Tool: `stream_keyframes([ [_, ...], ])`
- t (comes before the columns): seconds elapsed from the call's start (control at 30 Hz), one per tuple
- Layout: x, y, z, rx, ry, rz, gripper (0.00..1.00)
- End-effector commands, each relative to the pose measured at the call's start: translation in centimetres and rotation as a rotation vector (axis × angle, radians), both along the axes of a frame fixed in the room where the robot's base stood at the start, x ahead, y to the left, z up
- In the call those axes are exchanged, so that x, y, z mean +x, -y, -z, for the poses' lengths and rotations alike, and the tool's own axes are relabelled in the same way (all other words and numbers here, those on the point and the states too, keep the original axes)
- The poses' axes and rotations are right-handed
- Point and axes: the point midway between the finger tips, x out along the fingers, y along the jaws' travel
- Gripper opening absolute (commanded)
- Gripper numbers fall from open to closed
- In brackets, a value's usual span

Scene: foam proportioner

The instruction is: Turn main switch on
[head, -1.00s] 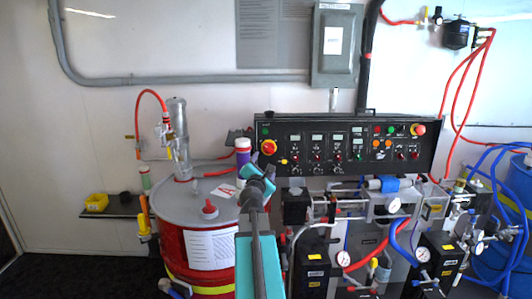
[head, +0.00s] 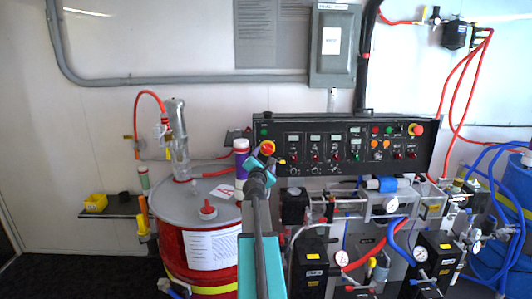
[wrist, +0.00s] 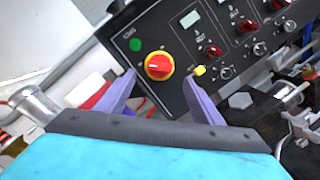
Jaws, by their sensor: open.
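The main switch is a red rotary knob on a round yellow plate (head: 267,147) at the left end of the black control panel (head: 340,124). In the wrist view the knob (wrist: 158,66) shows whole, its red handle roughly level in the picture. My gripper (head: 264,165) is just below and in front of the knob in the head view. In the wrist view its two purple fingers (wrist: 159,78) are spread wide, one on each side of the knob, with nothing between them. Whether the fingers reach the knob's depth is hard to tell.
A green button (wrist: 135,44) sits close to the knob's upper left, and a small yellow knob (wrist: 199,71) to its right, near my right finger. A red drum (head: 197,250) with a purple-and-white bottle (head: 241,158) stands left. Pipes, gauges and hoses fill the space below the panel.

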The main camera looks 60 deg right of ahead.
Motion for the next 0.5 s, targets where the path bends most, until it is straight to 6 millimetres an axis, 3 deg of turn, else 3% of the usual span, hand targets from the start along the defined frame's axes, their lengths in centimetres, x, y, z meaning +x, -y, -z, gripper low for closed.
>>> stream_keyframes([
  [0.5, 2.1, 4.1, 0.0, 0.001, 0.000, -0.001, 0.61],
])
